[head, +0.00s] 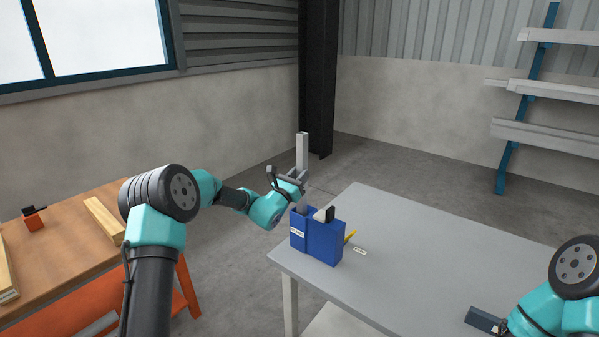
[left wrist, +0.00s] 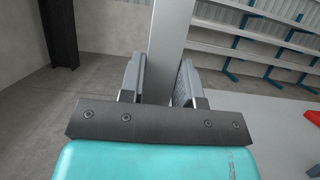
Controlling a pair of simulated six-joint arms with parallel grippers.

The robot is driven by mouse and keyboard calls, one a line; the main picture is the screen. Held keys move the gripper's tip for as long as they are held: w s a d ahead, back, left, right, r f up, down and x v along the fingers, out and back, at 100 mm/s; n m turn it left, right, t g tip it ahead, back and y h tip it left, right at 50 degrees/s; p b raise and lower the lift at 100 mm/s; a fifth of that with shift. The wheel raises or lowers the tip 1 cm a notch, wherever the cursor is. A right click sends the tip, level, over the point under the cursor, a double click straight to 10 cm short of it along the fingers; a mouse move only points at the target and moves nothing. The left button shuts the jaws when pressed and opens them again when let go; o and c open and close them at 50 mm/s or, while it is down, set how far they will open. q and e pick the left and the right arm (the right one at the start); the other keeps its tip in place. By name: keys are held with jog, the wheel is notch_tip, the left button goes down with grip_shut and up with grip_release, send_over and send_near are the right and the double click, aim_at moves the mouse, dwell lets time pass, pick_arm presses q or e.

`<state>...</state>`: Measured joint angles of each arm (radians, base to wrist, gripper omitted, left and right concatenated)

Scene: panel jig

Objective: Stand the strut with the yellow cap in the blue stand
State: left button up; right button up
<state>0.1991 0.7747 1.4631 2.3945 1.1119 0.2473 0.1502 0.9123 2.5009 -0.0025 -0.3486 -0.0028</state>
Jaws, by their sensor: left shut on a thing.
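My left gripper (head: 290,180) is shut on a light grey strut (head: 302,150), which stands upright. In the left wrist view the strut (left wrist: 170,40) runs up between the two fingers (left wrist: 158,82). No yellow cap shows on the visible part of the strut. A dark piece (head: 329,214) sticks up from the stand's right part. My right gripper (head: 485,320) is partly visible at bottom right.
A thin yellow piece (head: 351,237) and a small white label (head: 360,251) are right of the stand. The grey table (head: 420,260) is otherwise mostly clear. An orange-legged workbench (head: 75,250) with wooden pieces is at left. A rack (head: 530,90) stands at back right.

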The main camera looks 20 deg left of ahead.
pick_arm(q)
jog(key=shift+f, duration=0.35)
jog(key=o, duration=1.1)
jog(key=shift+s+f, duration=0.1)
jog(key=v, duration=1.7)
dwell(0.4)
